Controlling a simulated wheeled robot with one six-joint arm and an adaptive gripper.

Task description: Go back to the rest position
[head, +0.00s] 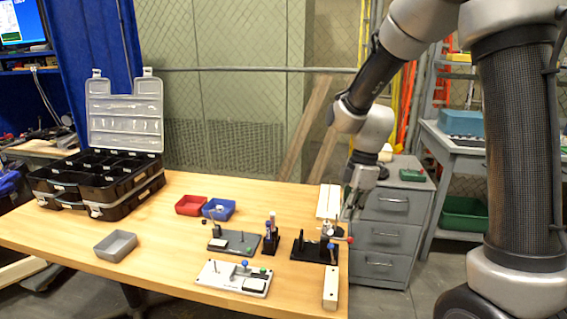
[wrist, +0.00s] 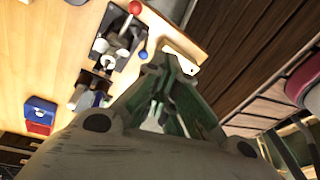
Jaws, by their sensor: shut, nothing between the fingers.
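My gripper (head: 347,212) hangs from my arm over the right edge of the wooden table (head: 180,262) in the head view, close to a black fixture with a red ball knob (head: 349,239). In the wrist view my gripper (wrist: 160,68) points toward the table edge. Its fingers are together with nothing between them. The black fixture (wrist: 118,58) with red and blue knobs shows to the left of the fingers there. I cannot tell the exact height of the fingers above the table.
A white board with a blue knob (head: 232,278), a grey board (head: 238,243), red (head: 190,206) and blue (head: 219,210) bins, a grey tray (head: 116,246) and an open black organizer case (head: 103,180) are on the table. A grey drawer cabinet (head: 391,222) stands behind its right edge.

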